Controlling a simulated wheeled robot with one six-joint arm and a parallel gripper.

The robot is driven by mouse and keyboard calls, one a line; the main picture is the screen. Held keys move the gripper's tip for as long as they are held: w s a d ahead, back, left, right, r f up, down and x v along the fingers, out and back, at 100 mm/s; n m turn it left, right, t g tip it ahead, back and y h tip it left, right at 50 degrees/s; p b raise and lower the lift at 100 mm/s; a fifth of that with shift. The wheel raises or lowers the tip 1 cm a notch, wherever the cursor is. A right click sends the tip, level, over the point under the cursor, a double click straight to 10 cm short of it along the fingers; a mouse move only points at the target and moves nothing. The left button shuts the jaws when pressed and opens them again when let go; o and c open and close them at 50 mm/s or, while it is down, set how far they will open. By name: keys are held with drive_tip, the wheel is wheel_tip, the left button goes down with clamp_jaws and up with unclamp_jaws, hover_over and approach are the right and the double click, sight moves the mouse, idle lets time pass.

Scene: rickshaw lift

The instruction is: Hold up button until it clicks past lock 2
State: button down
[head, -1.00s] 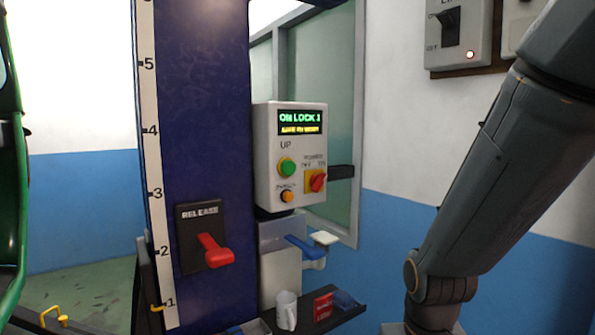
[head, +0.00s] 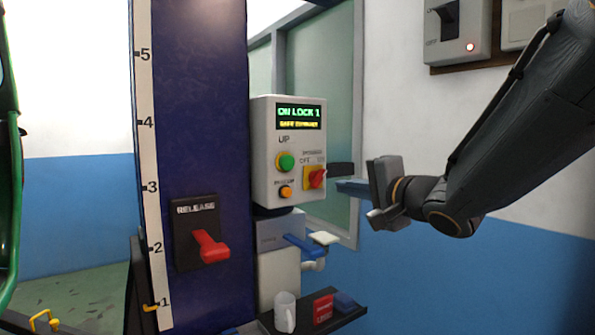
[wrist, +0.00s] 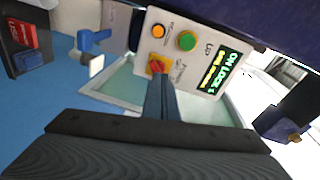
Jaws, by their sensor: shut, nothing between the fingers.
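The grey control box (head: 262,150) is mounted on the dark blue column (head: 205,100). Its display (head: 299,117) reads "ON LOCK 1" in green, with small yellow text below. The green UP button (head: 286,162) is at the left of the box and also shows in the wrist view (wrist: 187,40). An orange button (head: 286,192) is below it, and a red rotary switch on a yellow plate (head: 316,178) is to its right. My gripper (head: 343,187) is shut and empty, right of the box. In the wrist view its blue fingers (wrist: 158,92) point at the box and partly overlap the switch plate.
A red release lever (head: 211,247) sits on the column, left of the box. A dispenser with a blue lever (head: 301,244) is under the box. A wall switch box (head: 458,32) is at upper right.

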sight(289, 163)
drive_tip(key=a+r+y, duration=0.1)
drive_tip(key=s+a+r+y, duration=0.1)
drive_tip(key=a+r, duration=0.1)
drive_tip(key=shift+s+r+g+y, duration=0.25)
drive_tip(key=shift+s+g+y, duration=0.05)
drive_tip(key=shift+s+y, duration=0.1)
drive_tip(key=shift+w, duration=0.1)
drive_tip(key=p+x, duration=0.1)
drive_tip(key=x, duration=1.2)
drive_tip(key=shift+w+a, duration=0.2)
drive_tip(key=shift+w, duration=0.15)
drive_tip(key=shift+w+p, duration=0.1)
drive_tip(key=shift+p, duration=0.25)
